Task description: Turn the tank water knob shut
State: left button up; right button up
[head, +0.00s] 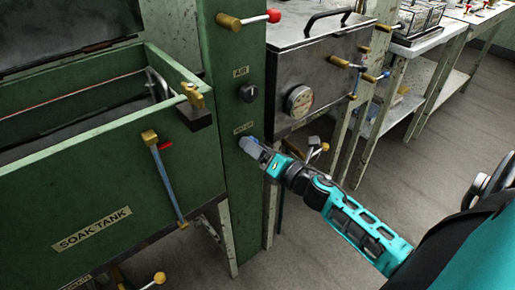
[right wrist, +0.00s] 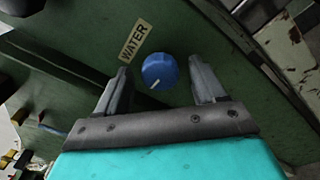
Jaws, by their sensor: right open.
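The blue round water knob (right wrist: 160,72) with a white pointer line sits on the green panel below a WATER label (right wrist: 136,42) in the right wrist view. My right gripper (right wrist: 162,84) is open, with one finger on each side of the knob and a gap to both. In the head view my right gripper (head: 258,150) is at the green post, and only a little blue of the knob (head: 243,141) shows beside it. The soak tank (head: 100,170) is the green labelled tank at left. My left gripper is not in view.
A black knob (head: 248,93) under the AIR label sits higher on the post. A blue-handled valve lever (head: 166,180) hangs on the soak tank's front. A steel-lidded tank with a gauge (head: 299,101) stands right of the post. The floor (head: 420,165) at right is clear.

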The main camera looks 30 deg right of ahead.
jog(key=shift+c, duration=0.5)
jog(key=c, duration=1)
jog(key=shift+o, duration=0.2)
jog(key=shift+m, duration=0.4)
jog(key=m+p, duration=0.2)
jog(key=m, duration=0.4)
jog(key=m+h+p, duration=0.1)
jog(key=m+p, duration=0.1)
jog(key=m, duration=0.4)
jog(key=m+t+p, duration=0.1)
jog(key=m+p, duration=0.1)
jog(key=m, duration=0.4)
jog(key=shift+a+f+h, duration=0.15)
jog(key=shift+f+h, duration=0.1)
jog(key=shift+h, duration=0.05)
jog(key=shift+m, duration=0.3)
